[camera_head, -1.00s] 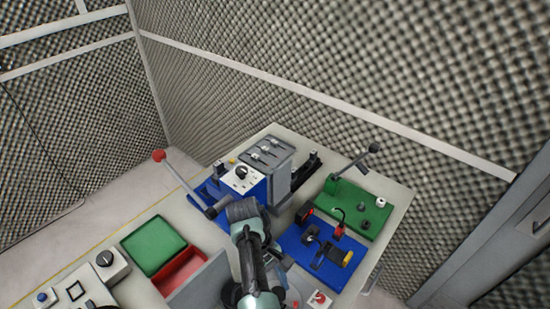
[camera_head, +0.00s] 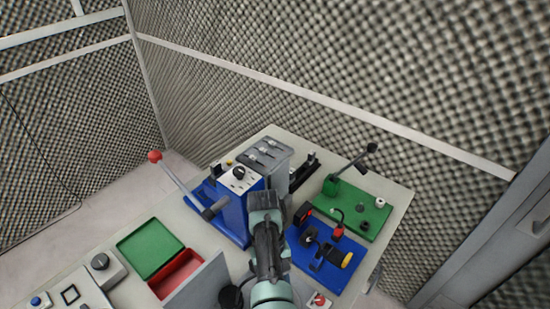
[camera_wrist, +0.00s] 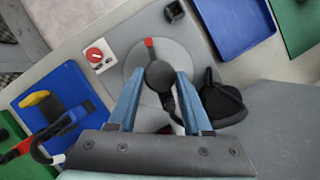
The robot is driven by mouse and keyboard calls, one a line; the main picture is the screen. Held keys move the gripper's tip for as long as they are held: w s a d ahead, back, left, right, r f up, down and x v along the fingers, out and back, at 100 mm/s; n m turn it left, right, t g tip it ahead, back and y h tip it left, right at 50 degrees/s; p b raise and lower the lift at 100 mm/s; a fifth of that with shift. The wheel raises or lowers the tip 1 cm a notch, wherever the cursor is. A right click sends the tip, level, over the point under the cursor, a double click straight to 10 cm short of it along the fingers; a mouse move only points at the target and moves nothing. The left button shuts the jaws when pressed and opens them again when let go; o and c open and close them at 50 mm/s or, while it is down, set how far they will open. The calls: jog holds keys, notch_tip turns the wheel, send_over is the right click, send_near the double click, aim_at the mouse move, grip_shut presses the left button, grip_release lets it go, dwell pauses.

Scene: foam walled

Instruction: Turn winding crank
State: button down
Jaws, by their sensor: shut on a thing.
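The winding crank shows in the wrist view as a pale grey disc (camera_wrist: 178,58) with a red mark at its rim and a dark round knob (camera_wrist: 159,73) over it. My gripper (camera_wrist: 160,84) has its two blue fingers on either side of the knob and is shut on it. The lower part of the crank is hidden behind the fingers and the gripper body. In the head view my arm hides the crank and the fingertips.
A black cone-like part (camera_wrist: 222,103) stands close right of my fingers. A red rotary switch (camera_wrist: 95,55) and a blue board (camera_wrist: 62,82) with a yellow handle lie to the left. A red-knobbed lever (camera_head: 155,157) rises beside a blue box (camera_head: 236,213).

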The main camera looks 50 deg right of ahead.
jog(key=shift+d+m+t+y, duration=0.1)
jog(key=shift+m+t+y, duration=0.35)
jog(key=shift+m, duration=1.25)
jog(key=shift+s+d+m+t+y+p, duration=0.1)
jog(key=shift+m+t+y+p, duration=0.2)
jog(key=shift+m, duration=0.55)
jog(key=shift+s+m+t+y+p, duration=0.1)
jog(key=shift+m+t+p, duration=0.3)
jog(key=shift+m, duration=0.45)
jog(key=shift+s+r+m+t+p, duration=0.1)
jog(key=shift+m+t+p, duration=0.5)
jog(key=shift+m+p, duration=0.75)
jog(key=shift+s+m+t+p, duration=0.1)
jog(key=shift+m+t+p, duration=0.5)
jog(key=shift+m, duration=1.35)
jog(key=shift+s+m+t+p, duration=0.15)
jog(key=shift+m+t+p, duration=0.5)
jog(key=shift+m+p, duration=1.1)
jog(key=shift+s+m+t+h+p, duration=0.1)
jog(key=shift+m+t+h+p, duration=0.5)
jog(key=shift+m+p, duration=1.15)
jog(key=shift+a+m+t+h+p, duration=0.1)
jog(key=shift+m+t+h+p, duration=0.3)
jog(key=shift+m, duration=0.6)
jog(key=shift+a+m+h+p, duration=0.1)
jog(key=shift+m+p, duration=0.5)
jog(key=shift+m, duration=0.4)
jog(key=shift+s+m+h+p, duration=0.1)
jog(key=shift+m+h+p, duration=0.35)
jog(key=shift+m, duration=0.55)
